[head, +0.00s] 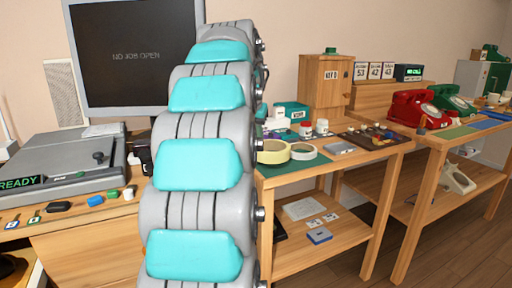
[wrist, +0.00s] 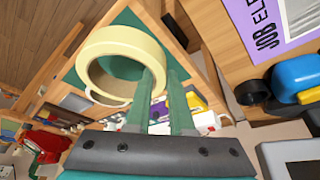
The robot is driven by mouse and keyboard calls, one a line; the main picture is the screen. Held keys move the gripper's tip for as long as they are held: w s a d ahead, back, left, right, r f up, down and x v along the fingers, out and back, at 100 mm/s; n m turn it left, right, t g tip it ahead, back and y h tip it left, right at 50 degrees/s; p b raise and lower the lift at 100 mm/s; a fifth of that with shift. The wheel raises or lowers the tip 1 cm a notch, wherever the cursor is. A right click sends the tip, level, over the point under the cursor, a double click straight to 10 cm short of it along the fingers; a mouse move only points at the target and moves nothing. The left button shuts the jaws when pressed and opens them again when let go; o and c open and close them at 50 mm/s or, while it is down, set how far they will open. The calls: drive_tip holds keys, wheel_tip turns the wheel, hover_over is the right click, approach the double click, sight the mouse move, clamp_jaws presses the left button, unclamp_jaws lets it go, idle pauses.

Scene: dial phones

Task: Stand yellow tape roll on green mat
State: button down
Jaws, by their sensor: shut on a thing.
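The pale yellow tape roll (wrist: 92,50) is large in the wrist view, its round opening facing the camera. My gripper (wrist: 160,72) has its two green fingers shut on the roll's wall at its right side. In the head view the yellow tape roll (head: 272,157) shows just right of my arm, over the green mat (head: 264,170). The green mat (wrist: 128,18) also shows behind the roll in the wrist view. I cannot tell whether the roll touches the mat. My gripper is hidden behind my arm in the head view.
A paler roll (head: 303,152) lies right of the yellow one. Small jars (head: 321,127), a teal box (head: 293,111) and a wooden cabinet (head: 325,84) stand behind on the table. A dark tray (head: 372,138) with small items is to the right. Red phone (head: 414,108) is farther right.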

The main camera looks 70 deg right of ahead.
drive_tip(key=d, duration=0.1)
drive_tip(key=w+d, duration=0.1)
drive_tip(key=d, duration=0.3)
drive_tip(key=shift+w+d+f+p, duration=0.2)
drive_tip(key=shift+w+d+p, duration=0.05)
drive_tip(key=shift+w+p, duration=0.05)
drive_tip(key=shift+f, duration=1.75)
drive_tip(key=shift+f, duration=0.1)
drive_tip(key=c, duration=0.8)
unclamp_jaws()
drive_tip(key=v, duration=1.2)
